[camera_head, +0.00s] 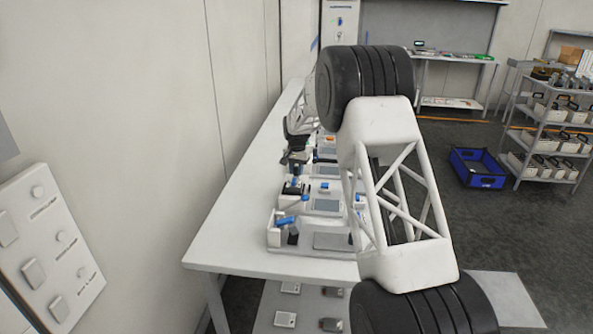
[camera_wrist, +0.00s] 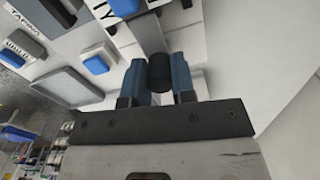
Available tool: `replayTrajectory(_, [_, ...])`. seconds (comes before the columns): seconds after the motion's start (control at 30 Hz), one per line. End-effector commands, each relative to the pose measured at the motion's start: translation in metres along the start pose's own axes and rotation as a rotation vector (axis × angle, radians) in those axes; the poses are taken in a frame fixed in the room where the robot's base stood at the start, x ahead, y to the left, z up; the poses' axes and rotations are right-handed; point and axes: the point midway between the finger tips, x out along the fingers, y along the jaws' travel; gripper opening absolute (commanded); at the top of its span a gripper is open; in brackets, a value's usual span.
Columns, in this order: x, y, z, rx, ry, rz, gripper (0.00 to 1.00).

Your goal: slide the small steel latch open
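My gripper (camera_wrist: 158,80) has its two blue-grey fingers on either side of a short black knob (camera_wrist: 160,70) in the wrist view. No clear gap shows between knob and fingers, but I cannot tell whether they press on it. A narrow grey metal bar (camera_wrist: 150,35) runs up behind the knob; it may be the latch, though its ends are hidden. In the head view my gripper (camera_head: 296,180) points down, small and partly dark, over the devices on the white bench. The latch cannot be made out there.
White devices with blue buttons and grey plates stand along the bench (camera_head: 225,235), beside a white wall (camera_head: 170,110). One blue button (camera_wrist: 96,65) is left of my fingers. My arm hides part of the bench. A blue crate (camera_head: 478,168) and a shelf cart (camera_head: 545,130) stand to the right.

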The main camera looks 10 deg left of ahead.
Motion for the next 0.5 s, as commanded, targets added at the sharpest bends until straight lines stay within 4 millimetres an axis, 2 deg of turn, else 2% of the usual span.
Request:
replayTrajectory(0.03, [0.0, 0.0, 0.0, 0.0, 0.0, 0.0, 0.1])
replayTrajectory(0.1, [0.0, 0.0, 0.0, 0.0, 0.0, 0.0, 0.0])
replayTrajectory(0.33, [0.0, 0.0, -0.002, 0.0, 0.0, 0.0, 0.0])
replayTrajectory(0.5, [0.0, -0.002, -0.015, 0.0, 0.0, 0.0, 0.0])
